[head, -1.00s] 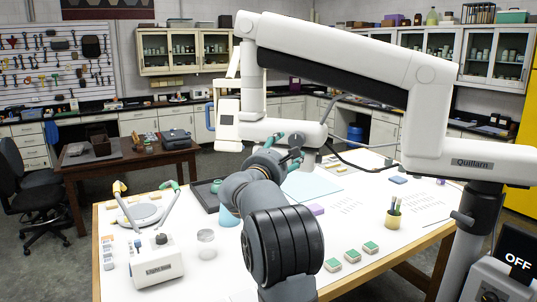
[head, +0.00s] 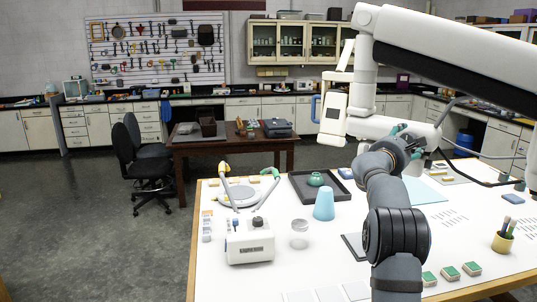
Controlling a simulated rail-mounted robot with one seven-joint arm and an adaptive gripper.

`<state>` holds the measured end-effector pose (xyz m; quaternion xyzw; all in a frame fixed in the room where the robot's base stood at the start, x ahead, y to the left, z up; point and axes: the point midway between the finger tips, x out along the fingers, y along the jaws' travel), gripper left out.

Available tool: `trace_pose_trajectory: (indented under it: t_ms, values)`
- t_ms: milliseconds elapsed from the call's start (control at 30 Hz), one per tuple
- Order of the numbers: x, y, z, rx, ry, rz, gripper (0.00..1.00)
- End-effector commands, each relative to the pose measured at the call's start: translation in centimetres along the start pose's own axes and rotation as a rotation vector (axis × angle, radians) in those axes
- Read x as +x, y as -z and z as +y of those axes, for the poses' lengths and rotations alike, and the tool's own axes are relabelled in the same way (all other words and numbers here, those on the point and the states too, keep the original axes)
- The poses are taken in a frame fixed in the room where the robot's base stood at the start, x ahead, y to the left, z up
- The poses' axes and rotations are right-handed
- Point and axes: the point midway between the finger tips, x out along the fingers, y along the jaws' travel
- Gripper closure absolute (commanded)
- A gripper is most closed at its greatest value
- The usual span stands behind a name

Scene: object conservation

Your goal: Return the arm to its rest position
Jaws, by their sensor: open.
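My arm reaches up from the lower right of the head view, over the white worktable (head: 275,277). My gripper (head: 406,138) is at its far end, raised near the table's back side and below the white boom. It is small and partly hidden by my wrist, with teal parts showing. It is open, and I see nothing held in it. A green pot (head: 315,179) sits on a black tray (head: 300,196) to its left. A light blue tapered cup (head: 324,205) stands in front of the tray, apart from my arm.
A large white boom (head: 455,50) spans the upper right, with its white head (head: 333,113) hanging left of my gripper.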

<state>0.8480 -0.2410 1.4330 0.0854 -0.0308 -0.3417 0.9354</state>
Motion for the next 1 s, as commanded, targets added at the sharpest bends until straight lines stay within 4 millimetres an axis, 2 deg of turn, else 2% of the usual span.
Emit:
trace_pose_trajectory:
  t_ms: [167, 633, 867, 1000]
  values:
    - [0.7, 0.0, 0.0, 0.0, -0.001, 0.0, 0.4]
    - [0.3, -0.1, 0.0, 0.011, -0.001, 0.0, 0.4]
    - [-1.9, -0.1, 0.0, -0.001, -0.001, 0.001, 0.4]
    - [-4.3, -0.1, 0.1, -0.001, -0.002, 0.0, 0.4]
